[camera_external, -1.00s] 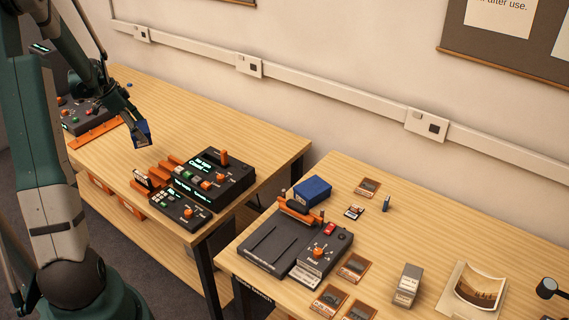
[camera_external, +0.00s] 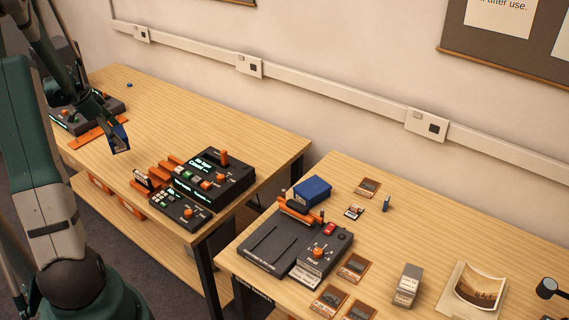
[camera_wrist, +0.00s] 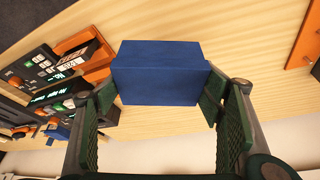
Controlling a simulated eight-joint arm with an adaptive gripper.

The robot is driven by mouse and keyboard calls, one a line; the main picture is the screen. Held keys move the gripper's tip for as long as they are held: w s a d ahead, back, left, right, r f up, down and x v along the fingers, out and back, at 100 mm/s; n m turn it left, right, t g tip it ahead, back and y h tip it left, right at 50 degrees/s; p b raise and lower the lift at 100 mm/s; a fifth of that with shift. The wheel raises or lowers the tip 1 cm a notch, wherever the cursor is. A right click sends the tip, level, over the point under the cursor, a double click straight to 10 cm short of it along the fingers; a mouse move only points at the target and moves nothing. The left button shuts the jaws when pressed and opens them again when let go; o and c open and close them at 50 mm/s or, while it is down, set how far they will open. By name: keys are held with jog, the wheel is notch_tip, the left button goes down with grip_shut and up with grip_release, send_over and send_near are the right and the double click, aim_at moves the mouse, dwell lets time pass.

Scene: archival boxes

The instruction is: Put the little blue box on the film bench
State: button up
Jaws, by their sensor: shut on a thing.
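A little blue box (camera_external: 119,138) is held in my gripper (camera_external: 112,126) over the far-left wooden bench (camera_external: 215,125). In the wrist view the blue box (camera_wrist: 162,72) sits between the two green finger pads of my gripper (camera_wrist: 160,100), which is shut on it. The box looks to be above the bench top, but the exact gap is hard to tell. A larger blue box (camera_external: 312,188) lies on the nearer right bench (camera_external: 350,220), behind the dark device there.
Dark control units with orange parts (camera_external: 215,175) stand at the left bench's near end. Another dark unit (camera_external: 75,118) and an orange strip (camera_external: 100,133) are at its far end. A gap separates the benches. The left bench's middle is clear.

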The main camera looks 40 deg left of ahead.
jog(key=shift+f+b, duration=0.3)
jog(key=shift+f, duration=2.75)
jog(key=shift+f, duration=1.9)
jog(key=shift+f+b, duration=0.1)
jog(key=shift+b, duration=0.2)
jog(key=o, duration=0.9)
jog(key=p+v, duration=0.1)
jog(key=v, duration=1.1)
